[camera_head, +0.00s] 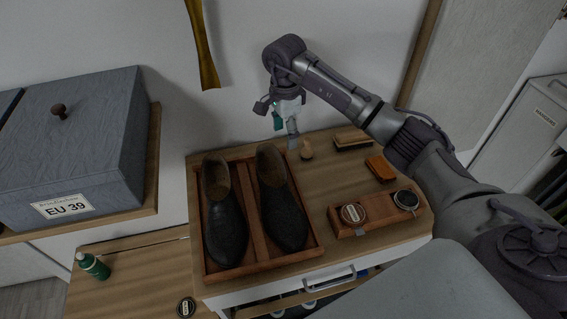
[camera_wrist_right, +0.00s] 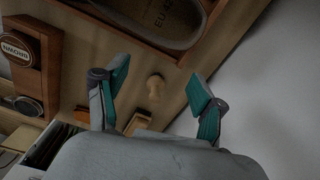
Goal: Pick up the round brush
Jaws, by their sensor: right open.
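The round brush (camera_head: 306,150), small with a light wooden knob handle, stands upright near the back of the wooden-topped cabinet, right of the shoe tray. In the right wrist view the round brush (camera_wrist_right: 155,87) shows between the fingers, some way beyond them. My right gripper (camera_head: 285,130) is open and empty, above and slightly left of the brush, near the wall. In its wrist view, its teal-padded fingers (camera_wrist_right: 158,80) are spread wide. My left gripper is not in view.
A wooden tray (camera_head: 253,222) with two dark shoes is close on the left. A long brush (camera_head: 352,139), an orange-brown block (camera_head: 380,168) and a wooden holder (camera_head: 376,213) with polish tins lie to the right. A grey lidded box (camera_head: 95,140) stands far left.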

